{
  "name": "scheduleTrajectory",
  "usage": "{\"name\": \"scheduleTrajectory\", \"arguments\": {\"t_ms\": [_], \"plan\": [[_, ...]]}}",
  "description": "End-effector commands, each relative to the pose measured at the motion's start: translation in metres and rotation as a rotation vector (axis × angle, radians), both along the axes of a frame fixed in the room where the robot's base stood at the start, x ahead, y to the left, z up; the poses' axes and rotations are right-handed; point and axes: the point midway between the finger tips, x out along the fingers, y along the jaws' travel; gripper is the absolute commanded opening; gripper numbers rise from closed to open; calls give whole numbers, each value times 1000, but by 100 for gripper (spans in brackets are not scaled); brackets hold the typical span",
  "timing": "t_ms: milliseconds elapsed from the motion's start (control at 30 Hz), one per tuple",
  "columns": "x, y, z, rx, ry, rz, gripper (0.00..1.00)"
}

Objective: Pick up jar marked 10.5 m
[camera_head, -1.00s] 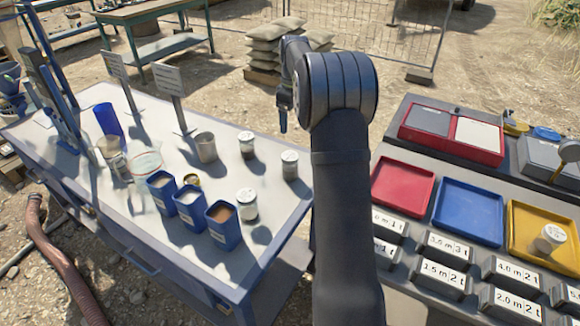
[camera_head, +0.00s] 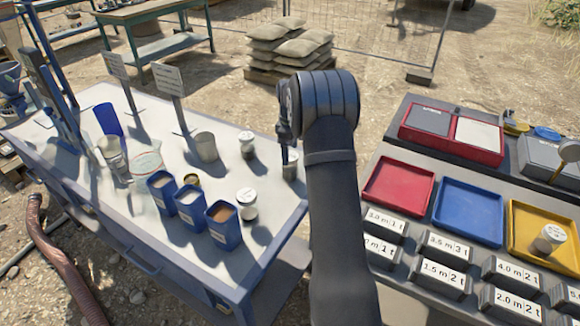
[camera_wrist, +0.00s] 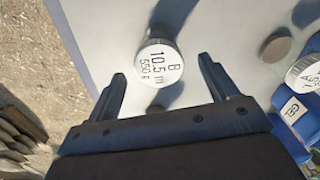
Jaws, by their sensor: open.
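The jar marked 10.5 m (camera_wrist: 158,63) stands upright on the white bench top. My gripper (camera_wrist: 163,75) is open around empty space, with the jar apart from both fingers. In the head view the jar (camera_head: 290,165) is at the bench's right edge, partly hidden by my gripper (camera_head: 288,140).
Another lidded jar (camera_head: 247,205) and blue containers (camera_head: 222,222) stand nearby on the bench (camera_head: 200,255). A metal cup (camera_head: 206,147) and a further lidded jar (camera_head: 247,142) are left of the target. Coloured trays (camera_head: 468,210) lie right of my arm.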

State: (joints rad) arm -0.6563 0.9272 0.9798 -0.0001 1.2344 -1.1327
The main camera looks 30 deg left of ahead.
Motion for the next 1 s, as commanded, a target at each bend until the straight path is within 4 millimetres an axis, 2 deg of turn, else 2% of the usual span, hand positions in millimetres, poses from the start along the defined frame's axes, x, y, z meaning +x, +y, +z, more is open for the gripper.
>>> {"name": "scheduleTrajectory", "arguments": {"t_ms": [167, 400, 667, 1000], "plan": [[1, 0, -13, -1, 2, 0, 79], [2, 0, -48, 0, 2, 0, 79], [2, 1, -53, 1, 0, 0, 79], [2, 1, -52, 1, -1, 0, 12]]}}
